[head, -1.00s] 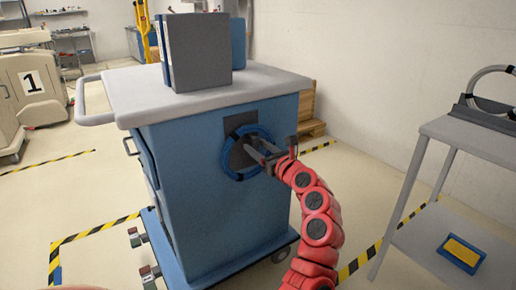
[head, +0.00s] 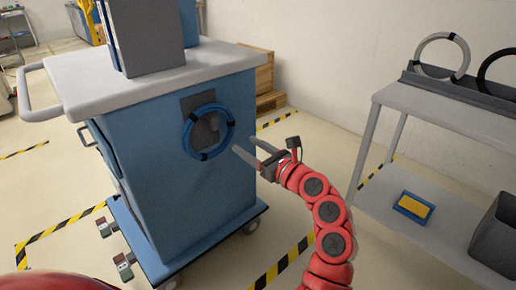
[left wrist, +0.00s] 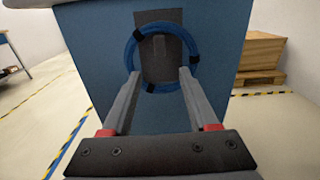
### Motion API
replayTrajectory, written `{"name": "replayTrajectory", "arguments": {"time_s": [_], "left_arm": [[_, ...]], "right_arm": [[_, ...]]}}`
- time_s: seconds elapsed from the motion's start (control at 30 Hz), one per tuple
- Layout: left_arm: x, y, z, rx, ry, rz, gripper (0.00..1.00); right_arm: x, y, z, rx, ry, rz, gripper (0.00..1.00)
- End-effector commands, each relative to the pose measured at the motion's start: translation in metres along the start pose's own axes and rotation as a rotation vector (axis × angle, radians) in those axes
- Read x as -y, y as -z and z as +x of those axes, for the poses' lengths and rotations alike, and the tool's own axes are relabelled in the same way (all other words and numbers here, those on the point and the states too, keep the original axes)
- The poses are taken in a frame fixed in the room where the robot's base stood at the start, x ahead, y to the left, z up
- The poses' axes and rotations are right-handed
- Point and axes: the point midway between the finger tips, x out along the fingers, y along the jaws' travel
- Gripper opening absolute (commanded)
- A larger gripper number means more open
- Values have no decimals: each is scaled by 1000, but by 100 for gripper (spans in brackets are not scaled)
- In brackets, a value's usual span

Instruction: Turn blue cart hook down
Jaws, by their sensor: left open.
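The blue cart (head: 190,190) has a dark plate (head: 190,105) on its side panel, and it also shows in the left wrist view (left wrist: 228,70). A small grey hook (head: 212,122) sits on that plate, and I see it in the left wrist view (left wrist: 159,45). A blue ring-shaped hose (head: 230,135) with black bands hangs around the hook; it shows in the left wrist view (left wrist: 131,50). I cannot tell exactly which way the hook tip points. My left gripper (head: 245,146) is open and empty, in front of and apart from the ring. My right gripper is not in view.
The cart's grey top (head: 160,78) holds grey and blue boxes (head: 150,35). A grey shelf (head: 440,115) stands at the right with rings on top and a blue-yellow block (head: 415,206) below. A wooden pallet stack (head: 256,75) is behind. Striped tape marks the floor.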

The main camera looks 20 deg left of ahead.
Motion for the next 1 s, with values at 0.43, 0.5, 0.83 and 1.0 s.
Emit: {"name": "replayTrajectory", "arguments": {"time_s": [0.43,0.5,0.83,1.0], "left_arm": [[0,0,-33,1,1,0,60],[0,0,-33,1,1,0,60],[-4,4,-31,8,-14,24,60],[-61,35,-18,125,-219,359,60]], "right_arm": [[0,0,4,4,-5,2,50],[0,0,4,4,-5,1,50],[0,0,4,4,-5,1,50],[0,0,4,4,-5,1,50]]}}
